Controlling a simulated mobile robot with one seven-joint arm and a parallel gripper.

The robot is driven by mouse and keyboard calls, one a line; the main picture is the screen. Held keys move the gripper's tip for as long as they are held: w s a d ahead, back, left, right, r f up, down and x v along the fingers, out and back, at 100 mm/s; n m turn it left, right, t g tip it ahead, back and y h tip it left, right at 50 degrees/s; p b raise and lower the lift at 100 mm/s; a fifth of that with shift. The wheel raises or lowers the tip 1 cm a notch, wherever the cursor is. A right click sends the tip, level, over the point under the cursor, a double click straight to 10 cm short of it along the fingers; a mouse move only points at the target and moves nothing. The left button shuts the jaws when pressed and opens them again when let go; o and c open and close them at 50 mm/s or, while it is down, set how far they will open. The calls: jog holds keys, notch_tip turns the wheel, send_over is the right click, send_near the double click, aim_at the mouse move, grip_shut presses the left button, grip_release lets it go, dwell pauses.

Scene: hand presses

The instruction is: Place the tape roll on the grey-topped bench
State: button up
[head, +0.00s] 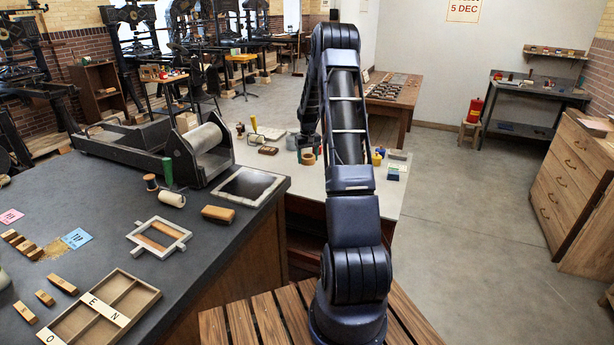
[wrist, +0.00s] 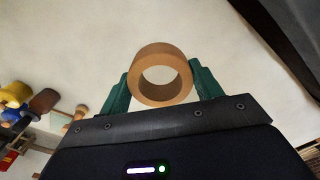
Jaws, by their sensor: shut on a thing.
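The brown tape roll (wrist: 160,51) is a ring with an open hole, held between the green fingers of my gripper (wrist: 160,72) in the wrist view. A finger touches it on each side. In the head view the roll (head: 308,158) shows small beside my arm, over the pale-topped bench (head: 400,208). I cannot tell whether it is clear of that top. The grey-topped bench (head: 225,218) fills the lower left of the head view.
The grey bench bears a roller press (head: 200,148), a framed slab (head: 248,185), a white frame (head: 158,236), a wooden block (head: 218,213) and a compartment tray (head: 100,307). Bare grey top lies near its right front. Small jars and tools stand on the pale bench. A slatted wooden surface (head: 255,322) is below.

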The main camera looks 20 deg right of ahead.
aim_at(308, 181)
notch_tip(308, 181, down, 10)
jog(key=shift+f, duration=0.1)
dwell(0.4)
jog(key=shift+f, duration=0.1)
jog(key=o, duration=1)
